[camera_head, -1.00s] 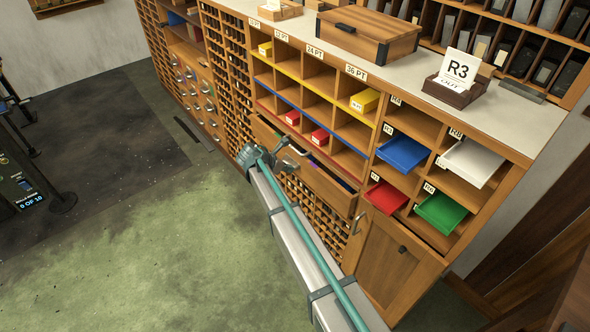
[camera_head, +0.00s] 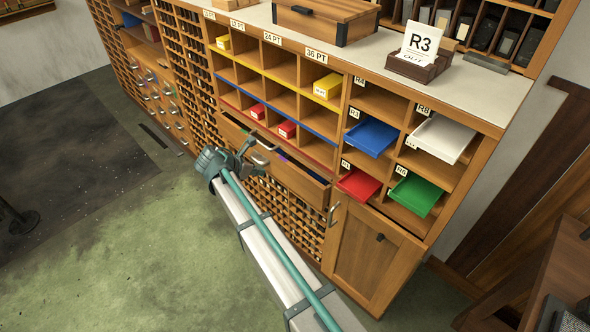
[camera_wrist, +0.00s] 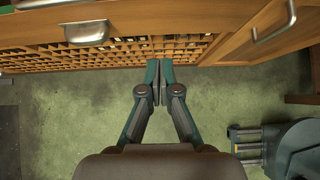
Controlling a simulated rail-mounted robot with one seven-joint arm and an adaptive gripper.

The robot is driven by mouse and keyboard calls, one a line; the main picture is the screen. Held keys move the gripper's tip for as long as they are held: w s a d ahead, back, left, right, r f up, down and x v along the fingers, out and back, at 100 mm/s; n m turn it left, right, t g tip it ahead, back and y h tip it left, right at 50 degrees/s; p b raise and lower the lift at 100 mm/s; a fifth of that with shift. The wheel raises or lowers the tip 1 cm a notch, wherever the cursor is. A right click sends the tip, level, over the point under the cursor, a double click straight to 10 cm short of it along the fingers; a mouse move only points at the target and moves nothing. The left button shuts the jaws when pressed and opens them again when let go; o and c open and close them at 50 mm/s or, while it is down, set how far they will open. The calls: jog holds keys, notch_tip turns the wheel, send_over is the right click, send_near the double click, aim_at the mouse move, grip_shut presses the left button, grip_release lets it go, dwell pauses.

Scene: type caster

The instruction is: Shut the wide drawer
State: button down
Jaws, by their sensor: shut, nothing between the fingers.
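The wide drawer (camera_head: 306,187) is a wooden drawer under the pigeonholes of the cabinet. It stands partly pulled out, and its open top shows a few small things inside. In the wrist view its front (camera_wrist: 165,22) crosses the top, with a metal cup handle (camera_wrist: 87,32) left of my fingers. My gripper (camera_head: 262,152) is in front of the drawer and hides part of its front. In the wrist view my gripper (camera_wrist: 160,84) has its fingers together and empty, pointing toward the cabinet. I cannot tell whether it touches the drawer.
A grid of small compartments (camera_head: 290,215) lies below the drawer. A cupboard door (camera_head: 370,255) with a handle is to the right. Blue (camera_head: 371,136), white (camera_head: 440,138), red (camera_head: 359,184) and green (camera_head: 413,193) trays stick out at the right. The green floor (camera_head: 130,250) in front is clear.

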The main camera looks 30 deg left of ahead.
jog(key=p, duration=0.3)
send_near(287, 170)
jog(key=x, duration=0.5)
jog(key=shift+s+f, duration=0.15)
jog(key=shift+f, duration=0.15)
jog(key=shift+w+d, duration=0.1)
jog(key=shift+w, duration=0.45)
